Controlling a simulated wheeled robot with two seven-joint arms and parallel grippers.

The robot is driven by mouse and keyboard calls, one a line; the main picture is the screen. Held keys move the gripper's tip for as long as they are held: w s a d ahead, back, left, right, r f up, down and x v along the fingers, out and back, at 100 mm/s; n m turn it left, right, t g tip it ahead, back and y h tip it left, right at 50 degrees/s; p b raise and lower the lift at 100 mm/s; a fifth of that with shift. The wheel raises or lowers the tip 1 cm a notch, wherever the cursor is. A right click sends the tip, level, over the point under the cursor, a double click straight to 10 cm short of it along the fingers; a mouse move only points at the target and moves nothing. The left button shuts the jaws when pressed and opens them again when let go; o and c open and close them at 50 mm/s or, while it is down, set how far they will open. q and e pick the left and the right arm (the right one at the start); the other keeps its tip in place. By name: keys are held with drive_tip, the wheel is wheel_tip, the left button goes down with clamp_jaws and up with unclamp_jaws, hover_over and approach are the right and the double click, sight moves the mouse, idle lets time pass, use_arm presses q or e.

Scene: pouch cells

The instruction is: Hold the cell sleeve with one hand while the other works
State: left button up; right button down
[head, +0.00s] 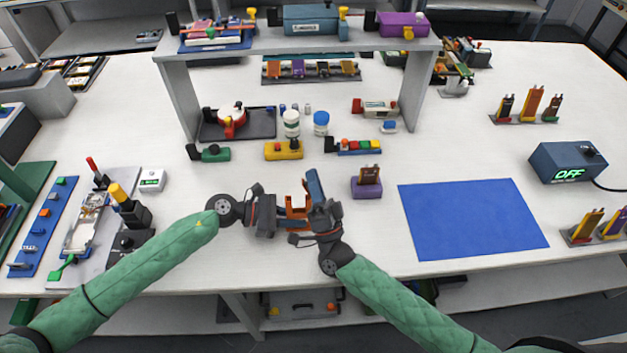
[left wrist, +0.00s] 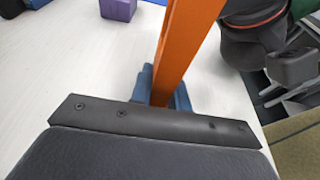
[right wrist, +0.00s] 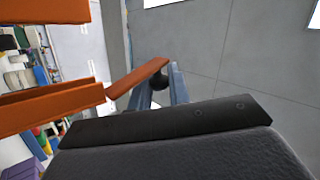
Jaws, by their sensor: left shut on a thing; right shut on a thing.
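The orange cell sleeve (head: 297,212) is held above the table between my two grippers. My left gripper (head: 284,211) is shut on it from the left; in the left wrist view an orange wall (left wrist: 182,45) runs up from between the bluish fingertips. My right gripper (head: 313,206) is close beside it on the right. In the right wrist view a thin orange strip (right wrist: 138,78) reaches from the sleeve (right wrist: 45,105) to the bluish fingers, which are shut on it. The exact contact is partly hidden. A blue upright piece (head: 314,184) shows at my right gripper.
A purple block (head: 367,189) with a brown piece in it stands right of the grippers. A blue mat (head: 472,219) lies bare at the right. A yellow block (head: 284,151) and other fixtures stand behind. A box reading OFF (head: 567,163) is far right.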

drive_tip(key=c, duration=1.3)
unclamp_jaws()
drive_tip(key=shift+c, duration=0.2)
drive_tip(key=shift+s+d+f, duration=0.1)
drive_tip(key=shift+s+f, duration=0.2)
drive_tip(key=s+d, duration=0.3)
drive_tip(key=s, duration=0.8)
drive_tip(key=shift+s+d, duration=0.3)
drive_tip(key=shift+d, duration=0.1)
drive_tip(key=shift+o, duration=0.3)
drive_tip(key=shift+f, duration=0.1)
